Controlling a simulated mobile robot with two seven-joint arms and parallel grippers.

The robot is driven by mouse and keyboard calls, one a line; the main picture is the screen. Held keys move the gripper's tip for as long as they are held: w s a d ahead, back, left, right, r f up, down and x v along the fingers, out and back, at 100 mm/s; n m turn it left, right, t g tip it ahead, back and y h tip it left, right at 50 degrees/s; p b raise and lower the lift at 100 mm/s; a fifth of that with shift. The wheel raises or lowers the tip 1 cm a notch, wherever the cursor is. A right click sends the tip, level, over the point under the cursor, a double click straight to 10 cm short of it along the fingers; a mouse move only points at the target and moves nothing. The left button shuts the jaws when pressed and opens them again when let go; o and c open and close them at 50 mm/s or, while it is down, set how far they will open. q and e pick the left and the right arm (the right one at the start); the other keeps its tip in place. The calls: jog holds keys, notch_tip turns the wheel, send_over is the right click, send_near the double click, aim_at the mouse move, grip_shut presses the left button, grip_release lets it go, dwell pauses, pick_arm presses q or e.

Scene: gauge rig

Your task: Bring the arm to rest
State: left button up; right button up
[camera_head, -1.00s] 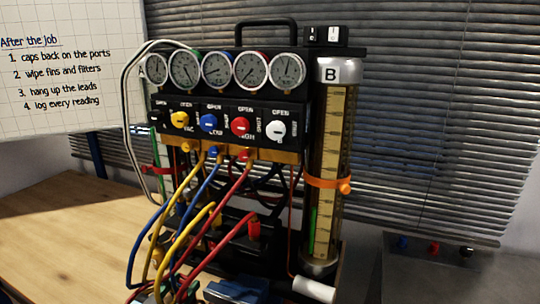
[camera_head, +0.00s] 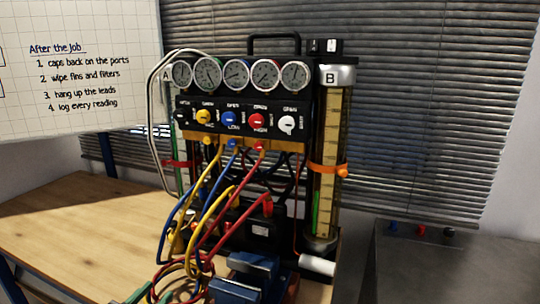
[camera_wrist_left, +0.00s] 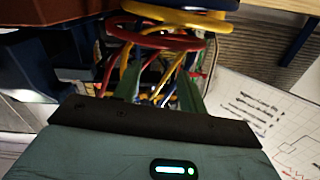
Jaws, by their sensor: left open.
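My left gripper shows in the left wrist view (camera_wrist_left: 160,88), with two green fingers apart beyond its teal body. Looped yellow, red and blue hoses (camera_wrist_left: 165,32) lie beyond the fingers; I cannot tell whether any touch them. In the head view only a green bit of what looks like this gripper (camera_head: 142,294) shows at the bottom edge, beside the coiled hoses (camera_head: 190,262). Most of the left arm is out of frame. My right gripper is not in view.
The gauge rig (camera_head: 245,112) stands upright on the wooden table (camera_head: 85,225), with a clear cylinder marked B (camera_head: 328,150) at its right. A blue vise-like block (camera_head: 250,272) is in front. A whiteboard (camera_head: 75,65) is behind. The table's left part is clear.

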pick_arm(q)
jog(key=s+a+f+g+y, duration=0.25)
jog(key=s+f+g, duration=0.25)
jog(key=s+f, duration=1.25)
jog(key=s+a+f+m+g+y, duration=0.1)
jog(key=s+f+g, duration=0.3)
jog(key=s, duration=0.9)
jog(key=s+a+f+m+g, duration=0.15)
jog(key=s+f, duration=0.45)
jog(key=s, duration=0.7)
jog(key=d+n+t, duration=0.1)
jog(key=d+n, duration=0.5)
jog(key=d, duration=0.5)
jog(key=w+r+t+p, duration=0.1)
jog(key=w+r+p, duration=0.4)
jog(key=r, duration=0.1)
jog(key=shift+w+a+r, duration=0.15)
jog(key=shift+a+r, duration=0.05)
jog(key=shift+r, duration=0.1)
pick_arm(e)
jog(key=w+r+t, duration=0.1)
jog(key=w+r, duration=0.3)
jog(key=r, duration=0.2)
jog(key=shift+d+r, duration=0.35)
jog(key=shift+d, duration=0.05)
pick_arm(q)
jog(key=shift+t, duration=0.25)
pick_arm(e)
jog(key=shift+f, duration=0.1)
